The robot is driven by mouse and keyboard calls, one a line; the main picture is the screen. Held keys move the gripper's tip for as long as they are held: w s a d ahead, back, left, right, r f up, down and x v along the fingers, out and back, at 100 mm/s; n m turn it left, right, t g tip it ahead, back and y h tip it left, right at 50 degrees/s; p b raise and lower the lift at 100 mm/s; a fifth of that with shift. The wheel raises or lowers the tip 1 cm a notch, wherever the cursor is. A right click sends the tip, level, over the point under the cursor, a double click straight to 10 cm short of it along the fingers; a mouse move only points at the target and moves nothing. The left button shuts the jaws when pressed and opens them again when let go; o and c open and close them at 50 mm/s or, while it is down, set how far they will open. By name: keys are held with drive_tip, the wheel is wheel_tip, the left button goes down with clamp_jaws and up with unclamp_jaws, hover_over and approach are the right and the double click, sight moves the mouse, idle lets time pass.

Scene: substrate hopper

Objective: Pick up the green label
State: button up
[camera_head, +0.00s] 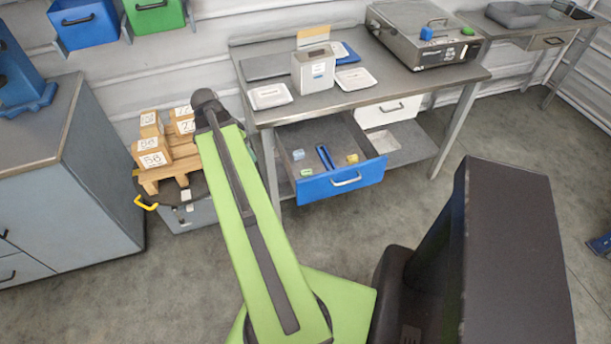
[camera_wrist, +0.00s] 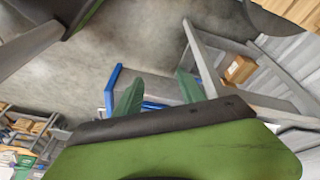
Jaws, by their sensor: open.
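The green label (camera_head: 306,172) looks like a small green piece lying in the open blue-fronted drawer (camera_head: 343,182), near its front left. It is too small to make out its face. My gripper (camera_wrist: 158,92) shows in the wrist view as two green fingers held apart, with nothing seen between them. In the head view my arm reaches up toward the left end of the workbench, left of the drawer, and the fingers are not seen there. The label cannot be made out in the wrist view, where blue drawer edges (camera_wrist: 111,90) show beyond the fingers.
A pale label (camera_head: 298,154), a blue tool-like piece (camera_head: 325,157) and a yellow piece (camera_head: 352,158) share the drawer. The workbench (camera_head: 345,98) holds trays and a grey box (camera_head: 313,68). Numbered boxes (camera_head: 153,158) stand left of my arm. Floor is open before the drawer.

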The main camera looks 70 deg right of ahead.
drive_tip(key=s+d+m+g, duration=0.1)
drive_tip(key=s+d+m, duration=0.6)
drive_tip(key=s, duration=0.4)
drive_tip(key=n+b, duration=0.1)
drive_tip(key=b, duration=1)
hover_over(306, 172)
drive_tip(key=w+a, duration=0.2)
drive_tip(key=f, duration=1)
drive_tip(key=shift+w+d+f, duration=0.1)
drive_tip(key=shift+w+f, duration=0.1)
drive_tip(key=shift+f, duration=0.05)
drive_tip(key=shift+s+d+f+b, duration=0.1)
drive_tip(key=shift+s+f+b, duration=0.05)
drive_tip(key=shift+f+b, duration=0.25)
drive_tip(key=shift+s+d+r, duration=0.1)
drive_tip(key=shift+r, duration=0.05)
drive_tip(key=b+x, duration=0.4)
drive_tip(key=x, duration=0.1)
drive_tip(key=shift+b, duration=0.4)
clamp_jaws()
